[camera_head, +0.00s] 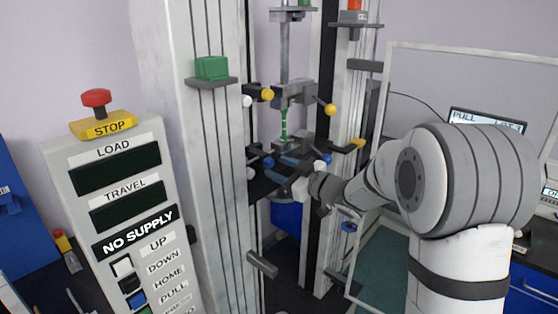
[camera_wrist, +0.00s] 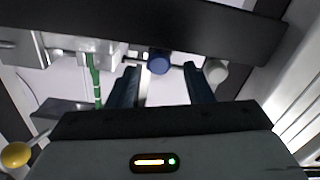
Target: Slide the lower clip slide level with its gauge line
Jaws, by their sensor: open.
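The green specimen strip (camera_head: 284,122) stands upright between grips in the test frame and shows at left in the wrist view (camera_wrist: 94,82). A blue knob (camera_head: 268,162), seemingly on the lower clip slide, sits left of the strip's lower end. A blue knob also shows in the wrist view (camera_wrist: 158,63), just beyond and between my fingertips, with a white knob (camera_wrist: 215,72) to its right. My gripper (camera_wrist: 162,82) is open, with dark blue fingers. In the head view my gripper (camera_head: 281,168) is at lower-grip height, near the blue knob. I cannot make out the gauge lines.
A dark bar (camera_wrist: 150,28) crosses close beyond my fingers. Yellow knobs (camera_head: 330,109) and the grips crowd the space near the strip. The control panel (camera_head: 125,200) reads NO SUPPLY. A clear-panelled door frame (camera_head: 470,53) stands open at right.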

